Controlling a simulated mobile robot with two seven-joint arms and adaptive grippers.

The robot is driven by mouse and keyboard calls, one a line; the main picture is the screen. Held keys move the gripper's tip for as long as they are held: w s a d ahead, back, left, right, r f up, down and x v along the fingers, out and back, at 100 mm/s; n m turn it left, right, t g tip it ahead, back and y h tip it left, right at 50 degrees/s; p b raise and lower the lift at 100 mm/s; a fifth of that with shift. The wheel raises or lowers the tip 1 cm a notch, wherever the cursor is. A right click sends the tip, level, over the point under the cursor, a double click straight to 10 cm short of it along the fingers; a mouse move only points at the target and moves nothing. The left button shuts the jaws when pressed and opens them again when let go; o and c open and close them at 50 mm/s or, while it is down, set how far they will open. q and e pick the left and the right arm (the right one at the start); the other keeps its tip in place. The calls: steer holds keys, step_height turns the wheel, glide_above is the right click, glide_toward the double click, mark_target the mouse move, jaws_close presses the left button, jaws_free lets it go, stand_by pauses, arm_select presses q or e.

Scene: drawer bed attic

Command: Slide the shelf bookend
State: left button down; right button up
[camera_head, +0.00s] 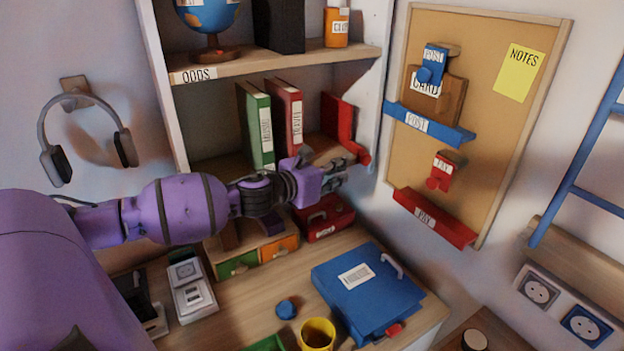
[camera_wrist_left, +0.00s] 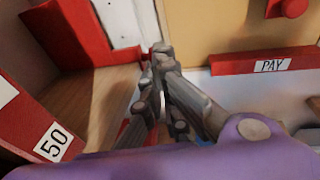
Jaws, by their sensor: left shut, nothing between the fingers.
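The red bookend (camera_head: 338,122) stands on the middle shelf, right of the books and near the right side wall, with a red knob (camera_head: 364,157) at its front. Its red panel (camera_wrist_left: 72,30) also shows at the top left of the left wrist view. My left gripper (camera_head: 343,172) is in front of the shelf, just left of and slightly below the knob. Its fingertips (camera_wrist_left: 161,58) are shut with nothing between them. I cannot tell whether they touch the bookend. My right gripper is not in view.
A green book (camera_head: 256,125) and a red book (camera_head: 288,115) stand on the same shelf (camera_head: 210,165), left of the bookend. A pinboard (camera_head: 490,130) with red and blue ledges hangs to the right. A blue binder (camera_head: 365,290) and yellow cup (camera_head: 317,335) are on the desk below.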

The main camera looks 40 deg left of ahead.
arm_select(q)
steer(key=f+v, duration=0.1)
steer(key=v, duration=0.5)
steer(key=shift+s+a+r, duration=0.15)
steer(key=shift+a+r, duration=0.15)
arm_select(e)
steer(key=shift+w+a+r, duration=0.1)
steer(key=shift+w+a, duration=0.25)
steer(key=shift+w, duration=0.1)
arm_select(q)
steer(key=shift+s, duration=0.1)
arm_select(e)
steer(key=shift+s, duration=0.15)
